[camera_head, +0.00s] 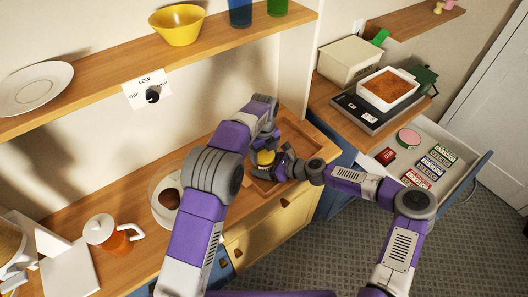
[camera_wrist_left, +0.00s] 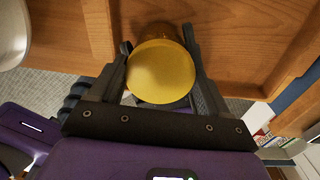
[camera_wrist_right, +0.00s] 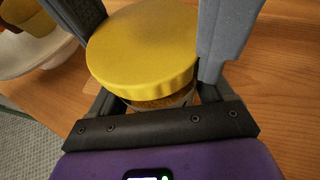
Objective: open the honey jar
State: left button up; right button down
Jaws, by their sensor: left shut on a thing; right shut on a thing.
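The honey jar has a yellow lid (camera_head: 265,157) and stands over the wooden counter, partly hidden by my arms in the head view. In the left wrist view the round lid (camera_wrist_left: 160,72) lies between the fingers of my left gripper (camera_wrist_left: 157,42), which is shut on the jar. In the right wrist view the lid (camera_wrist_right: 145,45) fills the space between the fingers of my right gripper (camera_wrist_right: 150,35), which is also shut on the jar. Amber jar body (camera_wrist_right: 165,98) shows under the lid, which sits on it. I cannot tell which gripper holds lid or body.
A pitcher (camera_head: 108,235) and a plate with a brown thing (camera_head: 168,198) stand left on the counter. A shelf (camera_head: 110,85) runs above. At right are a baking dish (camera_head: 388,90) and an open drawer (camera_head: 465,190) with small boxes.

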pick_arm(q)
jog(key=shift+c, duration=0.6)
jog(key=n, duration=0.9)
jog(key=shift+n, duration=0.3)
jog(key=n, duration=0.3)
jog(key=shift+n, duration=0.4)
jog(key=o, duration=1.1)
jog(key=shift+s+d, duration=0.1)
